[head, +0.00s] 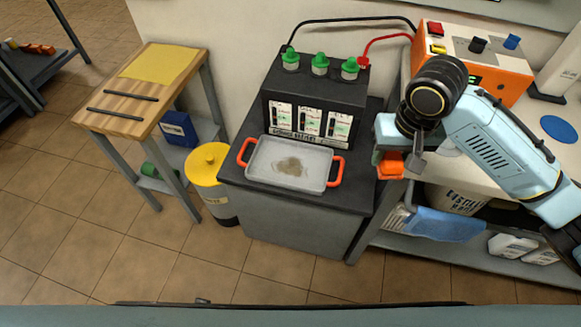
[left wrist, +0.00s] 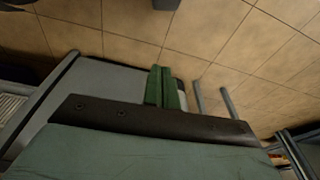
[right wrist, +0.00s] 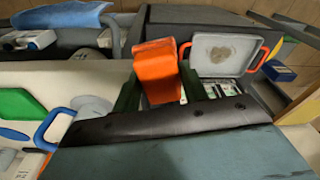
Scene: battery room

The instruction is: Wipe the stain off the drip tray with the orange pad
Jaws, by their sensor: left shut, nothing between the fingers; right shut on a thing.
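The drip tray (head: 262,172) is a pale shallow tray with orange-red handles on the dark cabinet top, in front of the battery. A brown-grey stain (head: 290,166) lies near the middle of its floor; it also shows in the right wrist view (right wrist: 219,54). My right gripper (head: 388,160) is shut on the orange pad (head: 391,166), to the right of the tray and apart from it. The orange pad fills the space between the fingers in the right wrist view (right wrist: 157,68). My left gripper (left wrist: 163,88) is shut and empty, seen only in its wrist view, with floor tiles beyond.
The black battery (head: 317,98) with green caps stands behind the tray, with black and red cables to an orange charger (head: 505,68). A white bench (head: 480,140) is at the right. A yellow bin (head: 209,165) and a wooden table (head: 137,118) stand left.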

